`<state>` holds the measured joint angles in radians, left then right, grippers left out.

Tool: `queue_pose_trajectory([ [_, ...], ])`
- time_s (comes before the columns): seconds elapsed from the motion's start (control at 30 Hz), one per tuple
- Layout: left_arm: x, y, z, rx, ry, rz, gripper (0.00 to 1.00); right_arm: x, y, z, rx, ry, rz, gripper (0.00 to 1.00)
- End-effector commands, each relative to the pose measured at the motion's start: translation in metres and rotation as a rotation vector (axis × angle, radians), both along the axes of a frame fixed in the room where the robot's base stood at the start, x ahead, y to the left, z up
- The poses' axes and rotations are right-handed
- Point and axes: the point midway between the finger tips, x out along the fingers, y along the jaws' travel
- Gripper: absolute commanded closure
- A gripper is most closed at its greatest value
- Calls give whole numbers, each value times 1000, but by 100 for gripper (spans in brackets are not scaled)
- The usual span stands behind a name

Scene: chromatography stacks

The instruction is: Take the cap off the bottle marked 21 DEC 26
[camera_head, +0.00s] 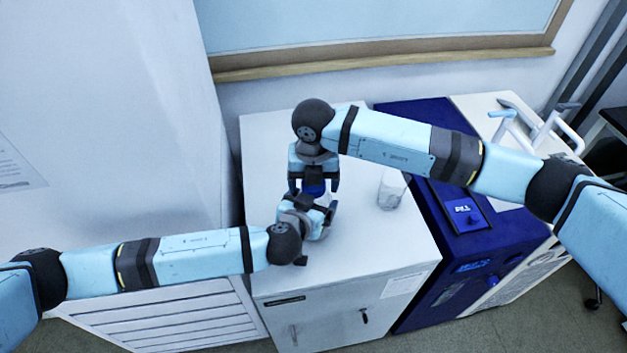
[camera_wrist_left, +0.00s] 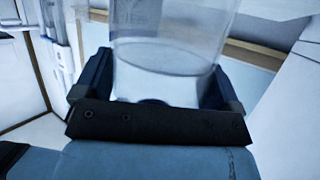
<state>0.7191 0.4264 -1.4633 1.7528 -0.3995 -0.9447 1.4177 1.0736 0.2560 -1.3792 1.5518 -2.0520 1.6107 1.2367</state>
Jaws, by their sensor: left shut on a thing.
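A clear bottle (camera_wrist_left: 165,45) stands between the fingers of my left gripper (camera_wrist_left: 160,88) in the left wrist view, and the gripper is shut on its body. In the head view my left gripper (camera_head: 317,212) holds it low over the white cabinet top, from the left. A blue cap (camera_head: 314,189) shows at the bottle's top. My right gripper (camera_head: 314,184) points down from above with a finger on either side of the cap. I cannot tell whether its fingers touch the cap. Most of the bottle is hidden by the grippers in the head view, and no date marking is readable.
A clear glass vessel (camera_head: 391,190) stands on the white cabinet (camera_head: 400,245), right of the grippers. A dark blue instrument (camera_head: 425,213) is further right. A white wall or tall unit (camera_head: 120,120) rises at the left. The cabinet's front top is clear.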

Motion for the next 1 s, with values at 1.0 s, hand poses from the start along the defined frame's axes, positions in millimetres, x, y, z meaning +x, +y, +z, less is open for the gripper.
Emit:
queue_pose_trajectory([
  [1.0, 0, 0, 0, 0, 0, 0, 77, 0, 1, 69, 1, 0, -397, 26],
])
